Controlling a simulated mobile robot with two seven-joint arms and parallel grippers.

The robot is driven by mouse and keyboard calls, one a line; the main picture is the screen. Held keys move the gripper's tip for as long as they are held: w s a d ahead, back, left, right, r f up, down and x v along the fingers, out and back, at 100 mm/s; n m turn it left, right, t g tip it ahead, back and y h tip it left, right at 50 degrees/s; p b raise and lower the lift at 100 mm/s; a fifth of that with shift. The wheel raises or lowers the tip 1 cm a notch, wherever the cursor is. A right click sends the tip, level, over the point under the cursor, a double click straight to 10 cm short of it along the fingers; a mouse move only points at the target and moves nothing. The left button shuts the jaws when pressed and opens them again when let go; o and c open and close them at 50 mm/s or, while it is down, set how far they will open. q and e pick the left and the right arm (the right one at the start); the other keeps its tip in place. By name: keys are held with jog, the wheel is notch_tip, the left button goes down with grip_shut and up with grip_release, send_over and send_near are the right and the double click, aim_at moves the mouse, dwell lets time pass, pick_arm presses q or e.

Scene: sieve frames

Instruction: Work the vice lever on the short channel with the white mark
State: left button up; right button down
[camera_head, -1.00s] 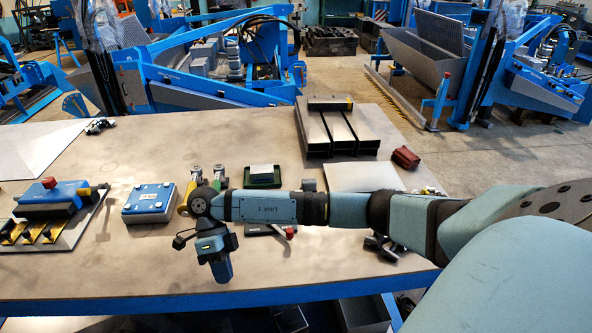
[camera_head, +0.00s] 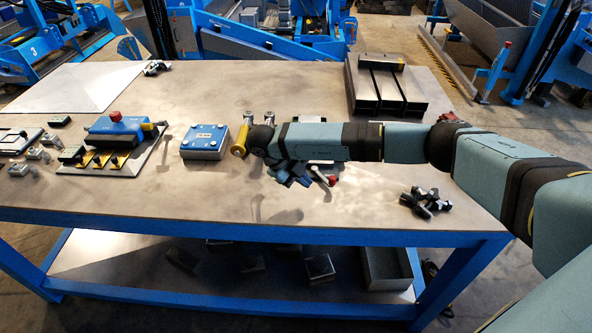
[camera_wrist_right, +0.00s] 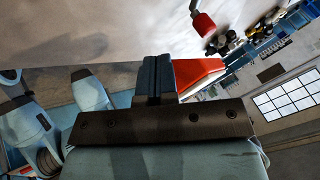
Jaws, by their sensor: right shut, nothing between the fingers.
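A lever with a red knob (camera_head: 333,180) sticks out toward the front of the table, just right of my right gripper. The knob also shows at the top of the right wrist view (camera_wrist_right: 203,24). My right gripper (camera_head: 292,178) is low over the table beside the lever, apart from the knob. Its fingers (camera_wrist_right: 157,78) are shut with nothing between them. My right arm hides most of the vice and whatever it holds; I cannot make out a white mark. My left gripper is not in view.
A blue box (camera_head: 205,141) and a blue fixture with a red button (camera_head: 115,130) stand left of the gripper. Black clamp-like parts (camera_head: 427,203) lie to the right. Dark metal channels (camera_head: 395,100) are at the back right. The front table strip is mostly clear.

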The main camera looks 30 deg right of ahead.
jog(key=x, duration=0.4)
jog(key=shift+a, duration=0.1)
jog(key=d, duration=0.1)
jog(key=d+p, duration=0.1)
jog(key=shift+w+d+r, duration=0.3)
jog(key=shift+r, duration=0.1)
jog(key=shift+d, duration=0.5)
jog(key=shift+w+f, duration=0.1)
jog(key=shift+d, duration=0.15)
